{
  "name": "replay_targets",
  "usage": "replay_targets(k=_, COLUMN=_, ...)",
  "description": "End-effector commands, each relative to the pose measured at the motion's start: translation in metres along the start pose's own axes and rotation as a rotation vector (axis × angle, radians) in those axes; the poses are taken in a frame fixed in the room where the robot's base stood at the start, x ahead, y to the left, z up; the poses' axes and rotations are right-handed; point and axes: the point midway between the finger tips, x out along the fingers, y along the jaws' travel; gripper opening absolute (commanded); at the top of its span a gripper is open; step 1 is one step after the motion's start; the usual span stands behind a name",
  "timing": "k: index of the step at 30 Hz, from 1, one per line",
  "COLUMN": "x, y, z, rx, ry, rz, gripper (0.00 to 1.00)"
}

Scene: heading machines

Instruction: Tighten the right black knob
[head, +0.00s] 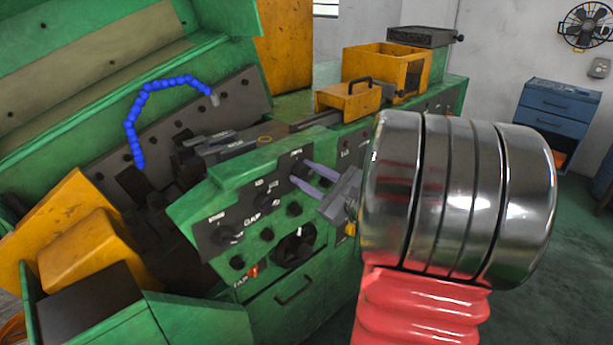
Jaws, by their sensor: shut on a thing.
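My gripper (299,172) has two purple fingers reaching left to the upper right end of the dark control panel on the green machine. The fingers are shut on the right black knob, which is mostly hidden between and behind the fingertips. A middle black knob (268,199) and a left black knob (227,234) sit lower and to the left in the same slanted row. The gripper's grey body (341,196) is right of the fingers, in front of the panel's right edge.
Below the row are several smaller black knobs, a large black dial (295,246) and a red switch (252,271). A blue jointed hose (131,118) arches over the machine (200,205). My large metal and red arm parts block the right of the view. A blue cabinet (556,115) stands at the back right.

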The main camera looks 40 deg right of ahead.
Motion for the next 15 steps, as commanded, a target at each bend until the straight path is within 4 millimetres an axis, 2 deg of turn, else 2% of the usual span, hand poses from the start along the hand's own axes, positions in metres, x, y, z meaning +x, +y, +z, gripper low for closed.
replay_targets(k=15, x=-0.0001, y=0.0036, z=-0.0021, rx=0.483, ry=0.006, rz=0.004, gripper=0.09)
